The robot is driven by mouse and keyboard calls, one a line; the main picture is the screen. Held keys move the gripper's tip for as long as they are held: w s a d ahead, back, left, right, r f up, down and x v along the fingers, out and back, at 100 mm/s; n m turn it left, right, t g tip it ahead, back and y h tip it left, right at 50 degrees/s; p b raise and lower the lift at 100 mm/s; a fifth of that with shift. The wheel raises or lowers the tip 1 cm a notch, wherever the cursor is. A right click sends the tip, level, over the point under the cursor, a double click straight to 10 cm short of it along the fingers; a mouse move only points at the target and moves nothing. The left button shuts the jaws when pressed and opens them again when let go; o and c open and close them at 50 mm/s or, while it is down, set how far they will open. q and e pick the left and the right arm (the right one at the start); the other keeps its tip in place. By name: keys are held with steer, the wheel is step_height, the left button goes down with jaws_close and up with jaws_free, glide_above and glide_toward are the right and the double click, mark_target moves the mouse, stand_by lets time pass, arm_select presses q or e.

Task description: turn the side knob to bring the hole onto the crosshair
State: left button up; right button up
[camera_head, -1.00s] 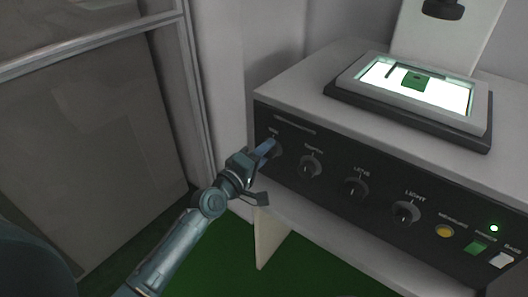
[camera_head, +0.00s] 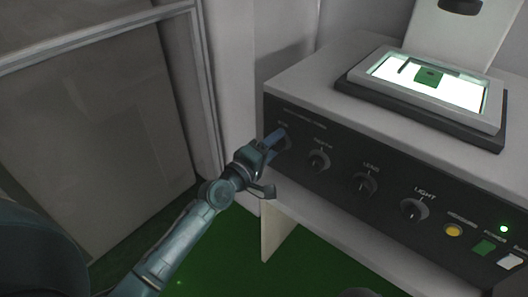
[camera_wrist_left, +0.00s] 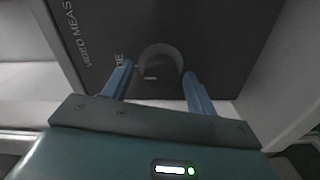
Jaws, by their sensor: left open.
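The side knob is the leftmost dark round knob (camera_head: 286,143) on the black front panel, partly hidden by my fingers in the head view. In the left wrist view the knob (camera_wrist_left: 160,68) shows a short pale mark and sits between the fingertips. My left gripper (camera_head: 275,140) is open, with one blue finger on each side of the knob (camera_wrist_left: 158,82). I cannot tell whether either finger touches it. A green part (camera_head: 428,77) with a small dark spot, perhaps the hole, lies on the lit stage (camera_head: 450,92). No crosshair can be made out. My right gripper is not in view.
The panel (camera_head: 340,170) also carries a second knob (camera_head: 318,161), a lens knob (camera_head: 364,184), a light knob (camera_head: 414,210), a yellow button (camera_head: 453,230) and a green switch (camera_head: 485,247). A grey framed panel (camera_head: 100,150) stands at the left.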

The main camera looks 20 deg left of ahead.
arm_select(q)
steer(key=b+v, duration=0.1)
steer(key=v, duration=1.2)
